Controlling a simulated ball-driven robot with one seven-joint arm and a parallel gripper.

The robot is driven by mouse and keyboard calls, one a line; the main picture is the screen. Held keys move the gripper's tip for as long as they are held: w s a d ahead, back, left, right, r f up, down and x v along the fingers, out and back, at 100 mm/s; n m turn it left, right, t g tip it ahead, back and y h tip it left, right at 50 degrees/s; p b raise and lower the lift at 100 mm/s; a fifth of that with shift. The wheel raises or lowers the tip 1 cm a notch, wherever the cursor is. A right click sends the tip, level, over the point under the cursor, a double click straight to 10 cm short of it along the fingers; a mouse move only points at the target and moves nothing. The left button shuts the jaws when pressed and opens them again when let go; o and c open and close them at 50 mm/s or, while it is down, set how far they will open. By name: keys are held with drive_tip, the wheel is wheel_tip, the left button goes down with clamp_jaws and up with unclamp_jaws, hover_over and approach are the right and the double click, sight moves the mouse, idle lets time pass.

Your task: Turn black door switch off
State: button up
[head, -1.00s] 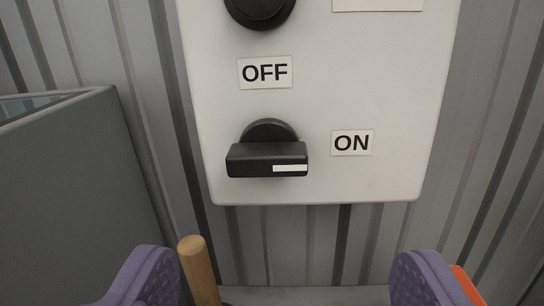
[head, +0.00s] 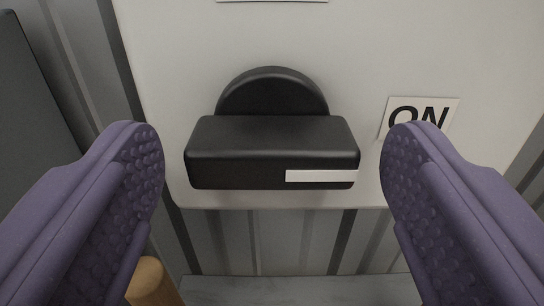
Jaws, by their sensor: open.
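The black door switch (head: 240,150) is a rotary knob with a bar handle, mounted low on a pale panel (head: 170,60). Its bar lies horizontal, and the white mark (head: 320,176) at its right end points toward the ON label (head: 425,113). My gripper (head: 272,155) is open, with one purple padded finger on each side of the bar. The bar is between the fingertips with a gap on both sides, wider at the left finger's top than I can judge in depth. The OFF label is out of view.
A corrugated grey metal wall (head: 275,240) is behind the panel. A dark grey box edge (head: 30,110) stands at the left. A wooden rounded handle end (head: 150,282) shows below the left finger, and a grey ledge (head: 300,289) runs along the bottom.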

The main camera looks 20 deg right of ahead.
drive_tip(key=c, duration=1)
drive_tip(key=shift+c, duration=0.2)
drive_tip(key=shift+n, duration=0.3)
drive_tip(key=n+p, duration=0.2)
drive_tip(key=n, duration=0.2)
drive_tip(key=n+p, duration=0.1)
drive_tip(key=n, duration=0.4)
drive_tip(key=shift+p, duration=0.35)
drive_tip(key=n+p, duration=0.1)
drive_tip(key=n, duration=0.3)
drive_tip(key=shift+n, duration=2.1)
drive_tip(key=shift+f, duration=0.1)
